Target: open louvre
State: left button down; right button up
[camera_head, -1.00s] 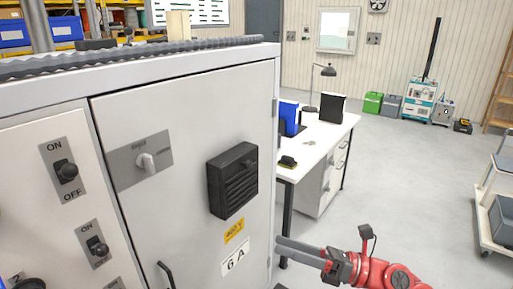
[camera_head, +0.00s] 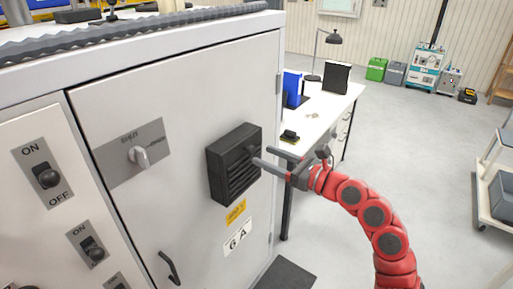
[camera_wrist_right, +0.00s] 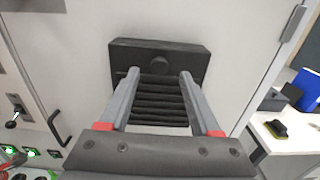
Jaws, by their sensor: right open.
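The louvre (camera_head: 233,163) is a black slatted box on the grey cabinet door, above a yellow label and a "6 A" label. Whether the fingertips touch the louvre I cannot tell.
ON/OFF switches (camera_head: 48,178) are on the left panel. A white desk (camera_head: 318,119) with a lamp stands right of the cabinet. The floor further right is clear up to a trolley (camera_head: 494,205).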

aim_at(253, 151)
jog(key=x, duration=0.4)
jog(key=shift+a, duration=0.1)
jog(key=shift+f, duration=0.1)
grip_shut()
dwell(1.2)
